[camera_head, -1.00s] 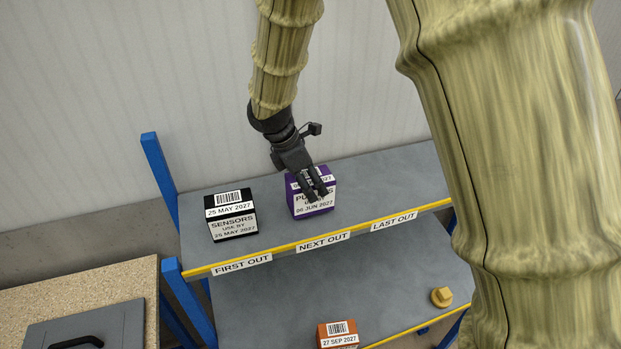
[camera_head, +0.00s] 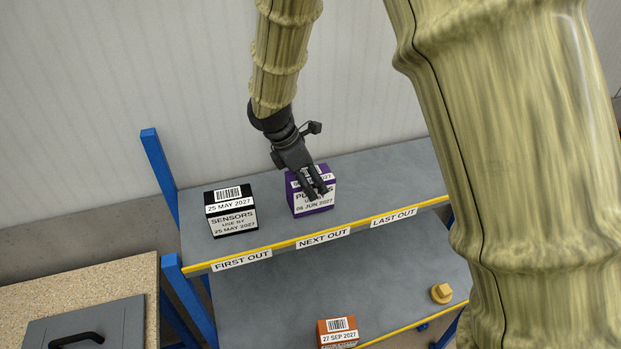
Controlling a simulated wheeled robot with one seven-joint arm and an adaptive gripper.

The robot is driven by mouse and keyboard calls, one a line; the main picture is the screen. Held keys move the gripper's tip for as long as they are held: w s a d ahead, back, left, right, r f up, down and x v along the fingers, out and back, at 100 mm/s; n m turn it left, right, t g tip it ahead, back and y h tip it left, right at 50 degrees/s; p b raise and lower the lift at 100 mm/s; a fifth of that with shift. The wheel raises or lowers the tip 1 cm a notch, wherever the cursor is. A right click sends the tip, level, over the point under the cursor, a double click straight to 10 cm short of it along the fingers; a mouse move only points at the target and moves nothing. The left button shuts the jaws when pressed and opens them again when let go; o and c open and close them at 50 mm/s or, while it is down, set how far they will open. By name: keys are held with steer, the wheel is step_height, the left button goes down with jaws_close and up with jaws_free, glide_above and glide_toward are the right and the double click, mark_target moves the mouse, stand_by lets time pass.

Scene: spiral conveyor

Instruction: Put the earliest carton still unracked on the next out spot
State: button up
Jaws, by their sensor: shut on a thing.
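A purple carton (camera_head: 328,202) dated 06 JUN 2027 is upright on the upper shelf, behind the NEXT OUT label (camera_head: 323,238). My gripper (camera_head: 316,191) is shut on this carton from above, its fingers covering part of the carton's top and front. A black carton (camera_head: 232,222) marked SENSORS, dated 25 MAY 2027, stands behind the FIRST OUT label (camera_head: 242,260). An orange carton (camera_head: 337,333) dated 27 SEP 2027 is on the lower level, cut off by the bottom edge of the picture.
The upper shelf (camera_head: 390,175) is bare behind the LAST OUT label (camera_head: 393,217). A yellow knob-like piece (camera_head: 441,293) lies on the lower level. Blue posts (camera_head: 160,180) stand at the left. A chipboard top (camera_head: 100,285) with a grey handled lid (camera_head: 85,330) is at lower left.

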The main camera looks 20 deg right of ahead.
steer(key=shift+f, duration=0.15)
steer(key=o, duration=1.2)
steer(key=shift+o, duration=0.2)
steer(key=v, duration=1.2)
steer(key=shift+d, duration=0.1)
